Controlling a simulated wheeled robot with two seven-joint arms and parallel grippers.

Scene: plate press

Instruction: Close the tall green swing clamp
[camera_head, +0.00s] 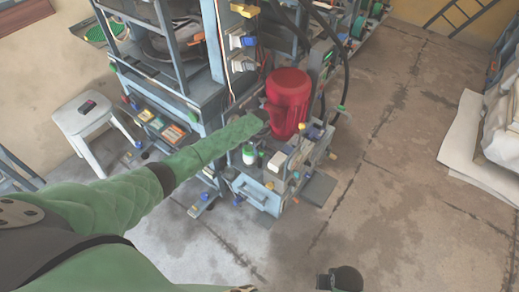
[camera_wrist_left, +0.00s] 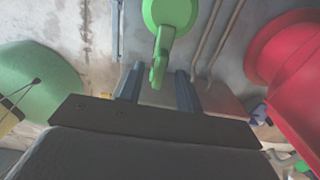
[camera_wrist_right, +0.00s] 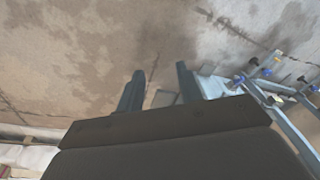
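The green swing clamp (camera_wrist_left: 165,30) shows in the left wrist view as a rounded green head with a narrow arm pointing down. My left gripper (camera_wrist_left: 158,88) is open, and the narrow green end appears between its fingertips. I cannot tell whether they touch. In the head view my left arm reaches to the press beside the red motor; its gripper is near the sleeve's far end (camera_head: 262,122), and the clamp cannot be made out there. My right gripper (camera_wrist_right: 158,84) is open and empty, with bare floor beyond it.
The red motor (camera_head: 288,104) stands close on the right of my left gripper. A green-and-white bottle (camera_head: 250,153) is just in front of it. Black hoses hang behind the motor. A white stool (camera_head: 92,122) stands at left. The floor (camera_head: 400,200) at right is clear.

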